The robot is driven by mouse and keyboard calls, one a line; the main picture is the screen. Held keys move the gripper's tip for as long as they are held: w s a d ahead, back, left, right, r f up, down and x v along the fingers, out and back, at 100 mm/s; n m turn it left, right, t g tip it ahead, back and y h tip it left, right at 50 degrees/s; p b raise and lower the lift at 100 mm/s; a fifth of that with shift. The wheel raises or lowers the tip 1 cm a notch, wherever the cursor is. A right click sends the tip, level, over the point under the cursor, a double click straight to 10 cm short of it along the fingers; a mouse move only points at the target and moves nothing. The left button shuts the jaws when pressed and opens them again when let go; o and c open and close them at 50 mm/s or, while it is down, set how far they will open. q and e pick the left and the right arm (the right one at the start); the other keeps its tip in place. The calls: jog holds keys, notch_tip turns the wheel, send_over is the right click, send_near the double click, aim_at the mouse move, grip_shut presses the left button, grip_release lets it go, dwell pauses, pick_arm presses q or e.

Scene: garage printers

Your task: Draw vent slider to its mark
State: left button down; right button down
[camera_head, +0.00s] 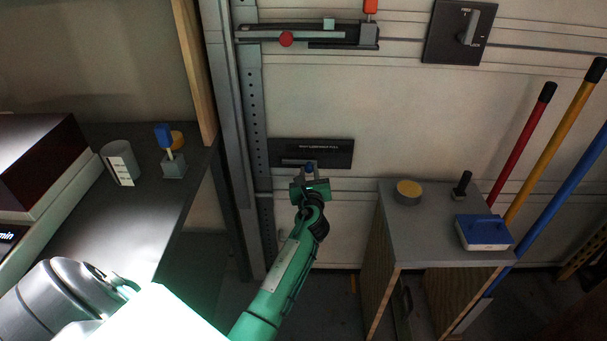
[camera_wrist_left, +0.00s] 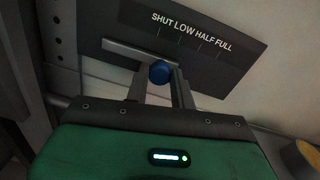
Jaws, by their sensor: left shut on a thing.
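The vent slider is a dark plate (camera_head: 338,150) on the wall panel, in the middle of the head view. In the left wrist view the plate (camera_wrist_left: 228,66) carries the words "SHUT LOW HALF FULL" above thin tick lines. A light grey slot (camera_wrist_left: 120,49) runs along it at the left. The blue knob (camera_wrist_left: 160,72) sits at the right end of the visible slot, between my fingers. My left gripper (camera_head: 309,172) is shut on the blue knob. The fingers hide part of the slot. My right gripper is not in view.
A cabinet (camera_head: 430,245) with a blue-topped box (camera_head: 484,232) and a yellow-topped round thing (camera_head: 408,191) stands at the right. Coloured poles lean beside it. A dark bench (camera_head: 150,215) is at the left. A latch bar with a red knob (camera_head: 286,39) is above.

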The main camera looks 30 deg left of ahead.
pick_arm(q)
jog(key=w+d, duration=0.3)
jog(key=d, duration=0.3)
jog(key=shift+w+b, duration=0.3)
jog(key=shift+w, duration=0.05)
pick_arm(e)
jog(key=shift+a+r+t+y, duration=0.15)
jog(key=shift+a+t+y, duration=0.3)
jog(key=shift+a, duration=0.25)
pick_arm(q)
jog(key=c, duration=1.2)
grip_release()
jog(key=shift+o, duration=0.2)
jog(key=p+v, duration=0.2)
jog(key=v, duration=1.2)
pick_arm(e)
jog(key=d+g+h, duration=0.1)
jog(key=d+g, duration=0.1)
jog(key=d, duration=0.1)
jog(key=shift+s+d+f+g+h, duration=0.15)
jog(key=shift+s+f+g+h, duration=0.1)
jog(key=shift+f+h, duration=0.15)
